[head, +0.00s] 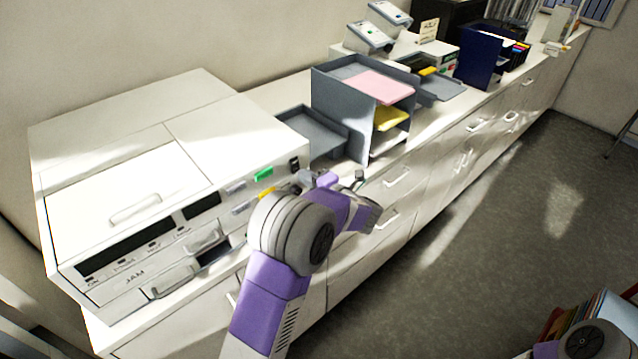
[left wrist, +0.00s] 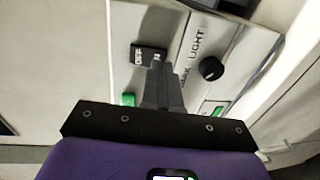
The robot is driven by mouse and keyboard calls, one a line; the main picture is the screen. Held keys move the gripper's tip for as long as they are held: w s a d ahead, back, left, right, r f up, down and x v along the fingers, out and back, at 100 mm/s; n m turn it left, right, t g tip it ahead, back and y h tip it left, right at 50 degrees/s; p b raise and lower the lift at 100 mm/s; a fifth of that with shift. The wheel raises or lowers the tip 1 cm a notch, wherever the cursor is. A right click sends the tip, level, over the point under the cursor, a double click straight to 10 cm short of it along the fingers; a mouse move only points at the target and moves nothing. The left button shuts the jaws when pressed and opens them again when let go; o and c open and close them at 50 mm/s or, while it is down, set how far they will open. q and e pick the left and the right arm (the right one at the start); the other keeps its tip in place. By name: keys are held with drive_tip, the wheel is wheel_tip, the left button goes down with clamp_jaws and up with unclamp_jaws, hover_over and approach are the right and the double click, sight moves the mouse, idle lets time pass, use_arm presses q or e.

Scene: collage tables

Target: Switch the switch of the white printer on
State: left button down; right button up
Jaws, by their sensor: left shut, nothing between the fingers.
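The white printer (head: 120,175) is a large box on the left end of the counter. Its black rocker switch (head: 294,163) is on the right end of its front panel, beside a green light. In the left wrist view the black switch (left wrist: 149,54) shows beside the fingertips, with small lettering on it. My left gripper (head: 303,178) is shut and empty, close in front of the panel just below the switch. In the left wrist view its fingertips (left wrist: 160,72) overlap the switch's lower edge; I cannot tell whether they touch. The switch's position is unclear. My right gripper is out of view.
A black knob (left wrist: 211,68) marked LIGHT is near the fingers. Right of the printer are a grey tray (head: 318,135) and a paper organizer (head: 335,95) with pink and yellow sheets. Drawer handles (head: 398,177) stick out below. The floor (head: 500,230) in front is open.

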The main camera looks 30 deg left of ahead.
use_arm(q)
drive_tip(key=shift+x, duration=0.8)
drive_tip(key=s+d+f+b, duration=0.2)
drive_tip(key=s+d+b, duration=0.2)
drive_tip(key=d, duration=0.8)
drive_tip(key=shift+s+d+y, duration=0.3)
drive_tip(key=shift+s, duration=0.25)
drive_tip(key=shift+f, duration=0.15)
